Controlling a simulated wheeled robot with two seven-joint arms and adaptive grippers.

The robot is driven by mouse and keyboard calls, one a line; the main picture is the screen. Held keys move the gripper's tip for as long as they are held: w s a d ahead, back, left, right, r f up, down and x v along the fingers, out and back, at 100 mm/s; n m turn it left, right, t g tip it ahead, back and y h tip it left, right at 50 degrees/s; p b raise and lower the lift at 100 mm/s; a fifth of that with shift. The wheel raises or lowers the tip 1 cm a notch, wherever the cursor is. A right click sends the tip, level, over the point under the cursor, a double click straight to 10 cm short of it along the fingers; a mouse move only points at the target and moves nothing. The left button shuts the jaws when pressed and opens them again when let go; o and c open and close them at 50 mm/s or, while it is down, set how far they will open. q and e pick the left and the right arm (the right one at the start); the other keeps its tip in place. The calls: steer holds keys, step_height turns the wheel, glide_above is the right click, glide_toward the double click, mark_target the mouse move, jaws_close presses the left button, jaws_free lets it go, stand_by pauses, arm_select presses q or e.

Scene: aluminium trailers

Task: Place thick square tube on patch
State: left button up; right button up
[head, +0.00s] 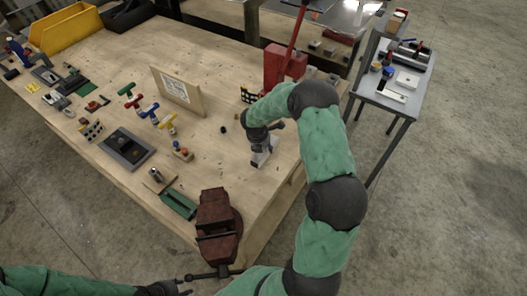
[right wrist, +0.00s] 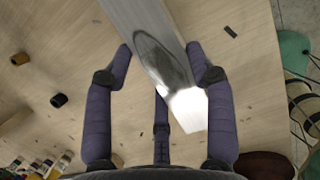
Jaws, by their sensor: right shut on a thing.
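A silver metal bar, which looks like the thick square tube (right wrist: 130,15), runs between the fingers of my right gripper (right wrist: 160,62) in the right wrist view. It has a dark oval reflection and a bright glare spot. In the head view my right gripper (head: 267,138) is low over the right part of the wooden table, shut on the tube (head: 262,155), whose pale end shows below it. My left gripper (head: 176,288) is at the bottom edge, small and dark; its fingers are unclear. I cannot tell which marked area is the patch; a green flat piece (head: 178,204) lies near the vise.
A red vise (head: 215,215) sits at the table's near corner. A red press (head: 285,66) stands behind my right gripper. An upright wooden board (head: 178,90), a grey tray (head: 126,148) and several small tools stand left.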

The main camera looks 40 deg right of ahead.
steer(key=x, duration=0.3)
steer(key=shift+s+a+f, duration=0.15)
steer(key=shift+a+f, duration=0.1)
steer(key=shift+f+b, duration=0.1)
steer(key=shift+b, duration=0.2)
steer(key=o, duration=1.3)
steer(key=shift+c, duration=0.2)
steer(key=shift+a+r, duration=0.1)
steer(key=shift+r, duration=0.25)
steer(key=p+v, duration=0.1)
steer(key=v, duration=1)
steer(key=shift+a+r+p, duration=0.2)
steer(key=shift+r+p, duration=0.05)
steer(key=shift+p, duration=0.1)
